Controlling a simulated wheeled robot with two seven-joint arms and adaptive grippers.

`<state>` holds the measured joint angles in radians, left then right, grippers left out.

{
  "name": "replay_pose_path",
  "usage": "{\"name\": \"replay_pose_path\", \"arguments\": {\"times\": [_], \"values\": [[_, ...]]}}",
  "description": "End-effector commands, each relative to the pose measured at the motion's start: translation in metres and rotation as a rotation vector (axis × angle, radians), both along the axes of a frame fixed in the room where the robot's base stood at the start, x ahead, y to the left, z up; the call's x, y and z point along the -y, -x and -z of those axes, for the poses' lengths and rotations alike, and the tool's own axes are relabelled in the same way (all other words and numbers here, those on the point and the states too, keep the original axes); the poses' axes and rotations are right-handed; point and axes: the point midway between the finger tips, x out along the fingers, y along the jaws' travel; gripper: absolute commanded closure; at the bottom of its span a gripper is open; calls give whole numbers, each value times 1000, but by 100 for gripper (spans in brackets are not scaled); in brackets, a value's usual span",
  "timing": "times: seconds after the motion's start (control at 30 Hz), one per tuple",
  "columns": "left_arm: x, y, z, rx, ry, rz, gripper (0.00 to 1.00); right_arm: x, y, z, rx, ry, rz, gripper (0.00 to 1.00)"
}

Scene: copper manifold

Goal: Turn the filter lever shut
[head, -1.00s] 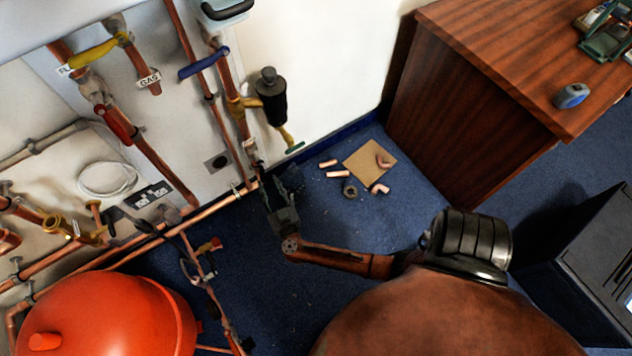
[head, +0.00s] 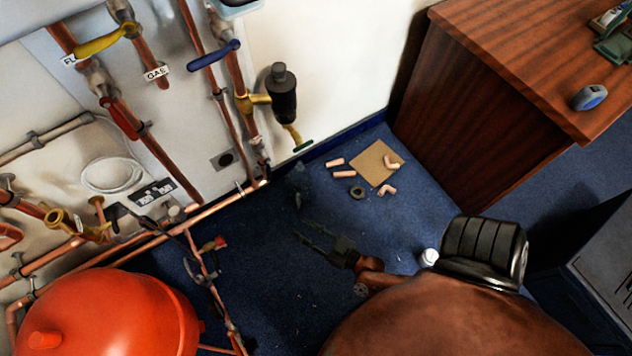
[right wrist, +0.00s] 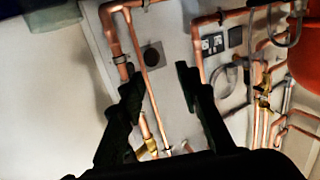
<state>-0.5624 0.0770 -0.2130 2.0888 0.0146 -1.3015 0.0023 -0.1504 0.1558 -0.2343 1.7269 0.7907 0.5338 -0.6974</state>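The black cylindrical filter (head: 283,95) hangs on the wall, joined to a copper pipe by a brass fitting (head: 254,99). A brass stem with a small green handle (head: 303,146) slants out below it. A blue lever (head: 214,54) sits crosswise to the pipes, above and left of the filter. I cannot tell which of these two handles is the filter lever. My right gripper (head: 306,231) is open and empty, over the blue carpet below the filter, touching nothing. Its spread dark fingers also show in the right wrist view (right wrist: 160,85).
A yellow gas lever (head: 103,40) and a red lever (head: 120,117) are at the left. An orange tank (head: 100,315) stands at lower left. Pipe pieces lie by a cardboard square (head: 373,165). A wooden desk (head: 490,110) stands right. The carpet between is mostly clear.

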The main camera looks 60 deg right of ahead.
Motion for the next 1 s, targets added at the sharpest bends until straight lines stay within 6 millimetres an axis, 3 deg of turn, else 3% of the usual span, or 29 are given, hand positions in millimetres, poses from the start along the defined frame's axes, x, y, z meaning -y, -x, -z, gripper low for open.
{"name": "replay_pose_path", "arguments": {"times": [0.23, 0.5, 0.87, 1.0], "values": [[0, 3, 5, -9, 1, 0, 69, -20, 38, 18, -83, -22, -100, 69], [0, 5, 8, -14, 0, 0, 69, -33, 62, 27, -140, -40, -159, 69], [0, 5, 8, -14, 0, 0, 69, -35, 66, 28, -150, -42, -168, 69], [2, -1, 3, 6, 6, -1, 69, -30, 56, 23, -125, -92, -143, 78]]}}
